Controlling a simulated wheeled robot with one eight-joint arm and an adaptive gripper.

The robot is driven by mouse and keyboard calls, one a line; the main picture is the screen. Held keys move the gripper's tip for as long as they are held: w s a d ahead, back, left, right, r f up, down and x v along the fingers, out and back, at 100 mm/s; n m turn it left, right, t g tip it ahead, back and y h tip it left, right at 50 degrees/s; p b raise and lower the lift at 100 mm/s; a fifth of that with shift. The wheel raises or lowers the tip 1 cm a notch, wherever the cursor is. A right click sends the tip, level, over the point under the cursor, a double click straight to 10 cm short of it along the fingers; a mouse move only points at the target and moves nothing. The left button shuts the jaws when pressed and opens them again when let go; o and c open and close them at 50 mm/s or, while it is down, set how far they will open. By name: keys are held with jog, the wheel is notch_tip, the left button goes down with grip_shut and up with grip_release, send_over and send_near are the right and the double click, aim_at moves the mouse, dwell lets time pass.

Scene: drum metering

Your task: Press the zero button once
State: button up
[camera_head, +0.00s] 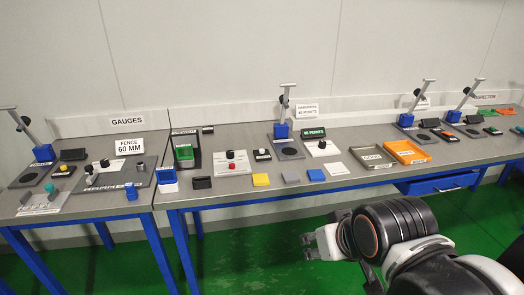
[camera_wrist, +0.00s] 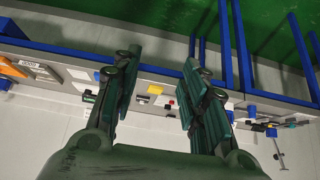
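No label reading zero is legible, so I cannot tell which control is the zero button. On the middle bench, a white panel (camera_head: 241,168) carries a red knob (camera_head: 230,154) and a black knob. To its right is a small black box with a white round button (camera_head: 262,152). Farther right, a white plate bears a black knob (camera_head: 322,144). My gripper (camera_head: 310,245) is in front of the bench, over the floor, apart from all of these. In the wrist view my gripper (camera_wrist: 162,70) is open and empty, with the yellow block (camera_wrist: 155,89) showing between its fingers.
The long bench (camera_head: 350,180) holds yellow, grey, blue and white blocks near its front edge. An orange tray (camera_head: 407,151) and a metal tray (camera_head: 371,157) lie to the right. Camera-like stands (camera_head: 284,110) rise at the back. Green floor (camera_head: 240,255) is clear in front.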

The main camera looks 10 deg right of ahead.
jog(key=shift+s, duration=0.1)
grip_shut()
dwell(1.2)
